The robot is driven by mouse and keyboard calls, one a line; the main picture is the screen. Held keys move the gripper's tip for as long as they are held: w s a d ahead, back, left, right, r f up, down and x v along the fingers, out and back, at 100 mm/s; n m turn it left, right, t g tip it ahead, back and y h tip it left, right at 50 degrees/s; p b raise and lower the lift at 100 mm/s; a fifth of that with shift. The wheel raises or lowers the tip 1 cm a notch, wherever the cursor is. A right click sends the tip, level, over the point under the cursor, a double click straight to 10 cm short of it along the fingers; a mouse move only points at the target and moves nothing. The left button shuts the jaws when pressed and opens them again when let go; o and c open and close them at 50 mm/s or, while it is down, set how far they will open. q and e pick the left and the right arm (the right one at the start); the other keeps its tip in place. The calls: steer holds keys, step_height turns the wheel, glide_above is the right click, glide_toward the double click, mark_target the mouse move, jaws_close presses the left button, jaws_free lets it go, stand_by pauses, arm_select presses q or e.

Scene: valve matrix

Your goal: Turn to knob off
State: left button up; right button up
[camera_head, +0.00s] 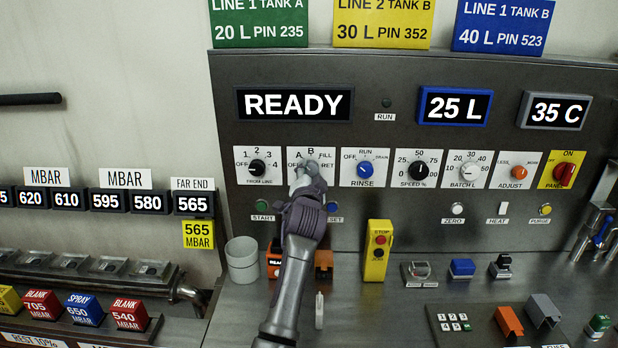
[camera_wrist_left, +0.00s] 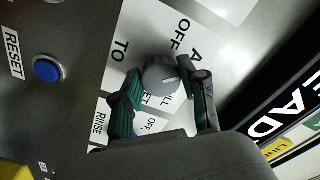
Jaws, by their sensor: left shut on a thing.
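The TO knob (camera_wrist_left: 160,75) is a round grey knob on a white plate marked OFF, A, B, FILL and RET. In the left wrist view its white pointer line points roughly to the side where B is, away from OFF; a finger hides the B mark. My left gripper (camera_wrist_left: 160,95) has one finger on each side of the knob and is shut on it. In the head view my left gripper (camera_head: 307,177) covers the knob and the lower part of its plate (camera_head: 325,165). My right gripper is not in view.
The FROM LINE knob (camera_head: 257,167) is close on the left and the RINSE knob (camera_head: 365,170) close on the right. The blue RESET button (camera_head: 332,206) is below; it also shows in the left wrist view (camera_wrist_left: 47,69). A yellow STOP box (camera_head: 378,250) stands on the counter.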

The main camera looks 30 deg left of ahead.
arm_select(q)
steer(key=n, duration=0.2)
steer(key=n+b, duration=0.1)
steer(key=n, duration=0.1)
steer(key=shift+d+f+n, duration=0.1)
steer(key=shift+f+n, duration=0.1)
steer(key=shift+n, duration=0.1)
steer(key=n, duration=0.4)
steer(key=shift+w+n+b, duration=0.1)
steer(key=shift+n+b, duration=0.2)
steer(key=shift+n, duration=0.1)
steer(key=o, duration=1.1)
steer(key=shift+o, duration=0.2)
steer(key=shift+r, duration=0.1)
step_height(320, 180, up, 10)
